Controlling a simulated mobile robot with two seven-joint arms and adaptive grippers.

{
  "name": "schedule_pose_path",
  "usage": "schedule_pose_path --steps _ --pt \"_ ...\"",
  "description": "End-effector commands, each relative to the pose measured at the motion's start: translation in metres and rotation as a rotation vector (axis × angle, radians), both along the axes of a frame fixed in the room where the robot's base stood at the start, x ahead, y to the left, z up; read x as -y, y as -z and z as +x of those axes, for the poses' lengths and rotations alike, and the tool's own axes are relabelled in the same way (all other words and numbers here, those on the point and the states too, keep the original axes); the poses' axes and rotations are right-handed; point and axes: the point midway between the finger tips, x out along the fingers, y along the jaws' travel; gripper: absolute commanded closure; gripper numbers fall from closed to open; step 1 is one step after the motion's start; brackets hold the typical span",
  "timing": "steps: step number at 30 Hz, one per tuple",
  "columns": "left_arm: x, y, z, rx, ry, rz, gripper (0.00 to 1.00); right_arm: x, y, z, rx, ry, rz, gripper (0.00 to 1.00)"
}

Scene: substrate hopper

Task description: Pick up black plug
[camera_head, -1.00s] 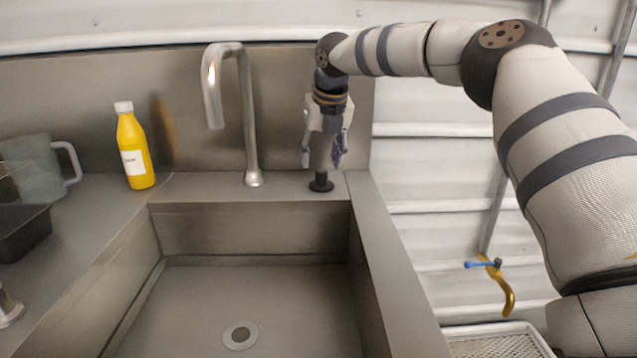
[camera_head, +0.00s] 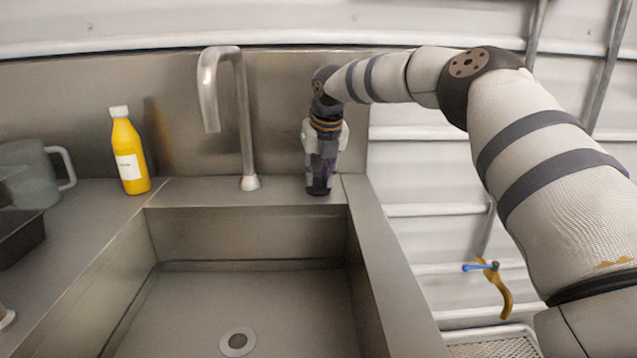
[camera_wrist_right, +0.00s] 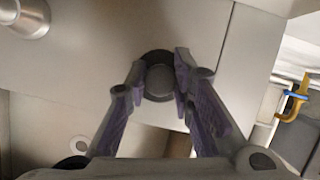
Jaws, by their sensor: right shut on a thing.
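The black plug (camera_head: 318,190) stands on the back ledge of the sink, right of the faucet. In the right wrist view the plug (camera_wrist_right: 158,82) shows from above as a dark disc with a round knob. My right gripper (camera_head: 321,178) points straight down over it, with its fingers at ledge height. In the right wrist view the fingers of my right gripper (camera_wrist_right: 158,80) are on both sides of the knob, shut on it. The plug's base appears to rest on the ledge. My left gripper is not in view.
The faucet (camera_head: 243,120) stands just left of my right gripper. A yellow bottle (camera_head: 129,155), a grey jug (camera_head: 30,172) and a black container (camera_head: 20,238) stand on the left counter. The sink basin (camera_head: 240,300) is empty, with a drain (camera_head: 238,341) in its floor.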

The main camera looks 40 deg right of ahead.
Motion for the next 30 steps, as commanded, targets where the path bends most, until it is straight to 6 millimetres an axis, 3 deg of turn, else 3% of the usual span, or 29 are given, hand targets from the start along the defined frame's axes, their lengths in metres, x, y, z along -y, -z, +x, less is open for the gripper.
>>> schedule_pose_path --steps 5,9,15,18,24,30 --pt "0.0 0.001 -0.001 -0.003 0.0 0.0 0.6 0.0 -0.008 0.001 0.0 0.001 0.0 1.0" --pt "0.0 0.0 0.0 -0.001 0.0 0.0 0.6 -0.001 -0.037 -0.003 0.001 0.0 0.0 1.0" --pt "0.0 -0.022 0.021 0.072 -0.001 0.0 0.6 -0.022 -0.104 -0.048 0.018 -0.005 0.001 1.0" --pt "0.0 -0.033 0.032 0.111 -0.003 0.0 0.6 -0.035 -0.118 -0.078 0.018 -0.005 0.002 1.0" --pt "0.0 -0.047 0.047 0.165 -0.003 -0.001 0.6 -0.054 -0.132 -0.116 0.013 -0.002 0.001 1.0" --pt "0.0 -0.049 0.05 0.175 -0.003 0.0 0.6 -0.059 -0.131 -0.128 0.001 0.0 0.0 1.0"
